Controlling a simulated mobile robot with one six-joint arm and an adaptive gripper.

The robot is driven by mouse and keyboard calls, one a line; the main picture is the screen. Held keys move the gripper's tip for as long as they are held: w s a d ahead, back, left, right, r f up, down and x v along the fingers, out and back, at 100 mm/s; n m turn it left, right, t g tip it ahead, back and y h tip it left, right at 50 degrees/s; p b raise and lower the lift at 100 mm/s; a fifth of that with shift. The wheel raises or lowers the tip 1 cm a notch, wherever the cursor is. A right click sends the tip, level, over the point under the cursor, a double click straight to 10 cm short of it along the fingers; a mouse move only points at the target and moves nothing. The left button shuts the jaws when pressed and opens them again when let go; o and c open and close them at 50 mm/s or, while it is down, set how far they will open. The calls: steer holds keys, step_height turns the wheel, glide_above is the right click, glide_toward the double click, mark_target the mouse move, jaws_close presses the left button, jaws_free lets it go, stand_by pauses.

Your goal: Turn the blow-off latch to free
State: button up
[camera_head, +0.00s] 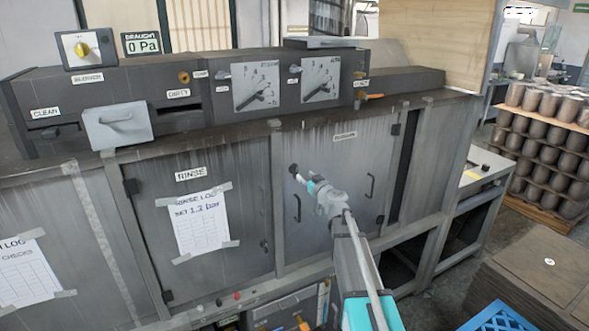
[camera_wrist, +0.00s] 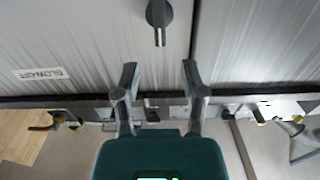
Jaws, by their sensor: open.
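The blow-off latch (camera_wrist: 159,14) is a dark round knob with a short bar on the grey cabinet front. In the wrist view it is at the top centre, its bar pointing down the picture, toward the cabinet's upper edge. The blow-off label (camera_wrist: 40,74) appears upside down there; it also shows on the door in the head view (camera_head: 345,135). My gripper (camera_wrist: 160,72) is open and empty, its fingers apart from the latch in the picture. In the head view my gripper (camera_head: 301,179) is at the door's upper left, close to the dark latch (camera_head: 293,168).
The rinse door (camera_head: 205,265) with a taped log sheet (camera_head: 201,222) is on the left. Door handles (camera_head: 370,186) stick out nearby. Gauges (camera_head: 255,86) and small valves line the top. Stacked pots (camera_head: 545,130) and a blue crate (camera_head: 497,318) are on the right.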

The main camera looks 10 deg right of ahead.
mark_target(296, 168)
steer(key=x, duration=0.8)
steer(key=shift+w, duration=0.1)
jaws_close()
steer(key=shift+a, duration=0.2)
steer(key=shift+s+d, duration=0.15)
steer(key=shift+s, duration=0.1)
